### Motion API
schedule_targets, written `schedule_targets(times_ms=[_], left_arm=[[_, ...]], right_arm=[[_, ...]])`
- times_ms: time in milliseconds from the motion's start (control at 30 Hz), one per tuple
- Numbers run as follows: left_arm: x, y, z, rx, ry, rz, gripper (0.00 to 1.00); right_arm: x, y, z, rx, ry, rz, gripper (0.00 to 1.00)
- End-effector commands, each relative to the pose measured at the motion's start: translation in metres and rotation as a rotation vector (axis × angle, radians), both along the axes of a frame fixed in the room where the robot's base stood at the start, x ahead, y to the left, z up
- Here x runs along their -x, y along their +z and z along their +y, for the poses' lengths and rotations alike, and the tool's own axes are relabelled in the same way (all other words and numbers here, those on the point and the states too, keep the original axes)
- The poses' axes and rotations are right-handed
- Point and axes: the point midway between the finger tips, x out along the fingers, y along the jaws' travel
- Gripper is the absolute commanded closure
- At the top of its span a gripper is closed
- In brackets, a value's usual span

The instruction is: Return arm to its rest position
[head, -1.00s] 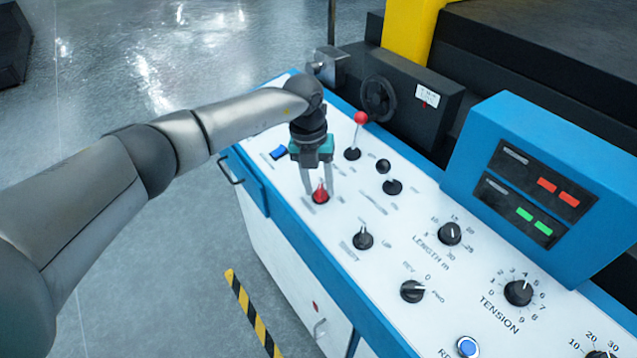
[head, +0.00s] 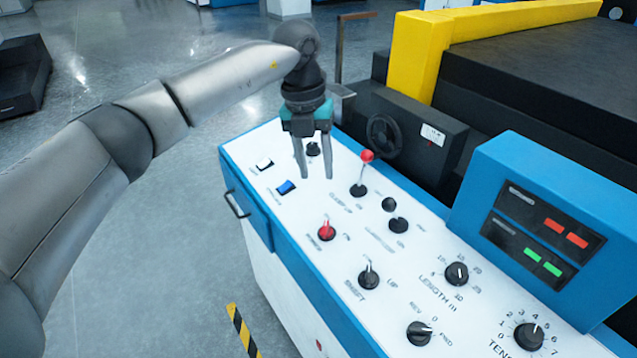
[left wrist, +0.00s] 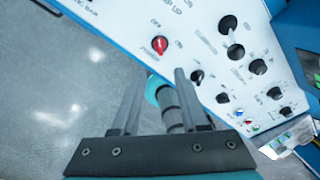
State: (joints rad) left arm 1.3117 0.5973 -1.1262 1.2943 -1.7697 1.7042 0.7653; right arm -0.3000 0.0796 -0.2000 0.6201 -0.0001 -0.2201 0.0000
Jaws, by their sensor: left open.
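My left gripper (head: 315,176) is open and empty. It hangs above the far left part of the white control panel (head: 285,222), fingers pointing down. Its fingers (left wrist: 158,85) also show in the left wrist view, with nothing held between them. The red knob (head: 326,230) stands on the panel below and nearer than the fingertips, clear of them. It also shows in the left wrist view (left wrist: 159,44), beyond the fingers, between OFF and ON marks. My right gripper is not in view.
A red-tipped lever (head: 366,157) and a black handwheel (head: 383,133) stand right of the gripper. A blue display box (head: 545,215) rises at the right. Black knobs cover the near panel. Open floor (head: 160,230) lies to the left.

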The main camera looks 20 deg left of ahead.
Motion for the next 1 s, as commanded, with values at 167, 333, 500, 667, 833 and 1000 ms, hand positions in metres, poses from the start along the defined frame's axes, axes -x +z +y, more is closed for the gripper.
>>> schedule_targets(times_ms=[167,333,500,667,833,1000], left_arm=[[0.000,0.007,0.001,-0.001,0.000,0.000,0.56],[0.000,0.006,0.001,-0.001,0.000,0.000,0.56],[0.000,0.006,0.001,0.000,-0.001,0.000,0.56],[0.003,-0.002,-0.022,0.071,-0.039,-0.009,0.56],[0.018,-0.018,-0.110,0.391,-0.149,-0.057,0.56],[0.045,0.002,-0.205,0.835,-0.176,-0.121,0.56]], right_arm=[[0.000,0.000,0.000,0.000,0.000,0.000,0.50],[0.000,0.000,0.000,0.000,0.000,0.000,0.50],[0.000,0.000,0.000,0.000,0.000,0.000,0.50],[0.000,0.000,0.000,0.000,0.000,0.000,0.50],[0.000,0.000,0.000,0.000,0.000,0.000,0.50],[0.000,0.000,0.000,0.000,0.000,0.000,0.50]])
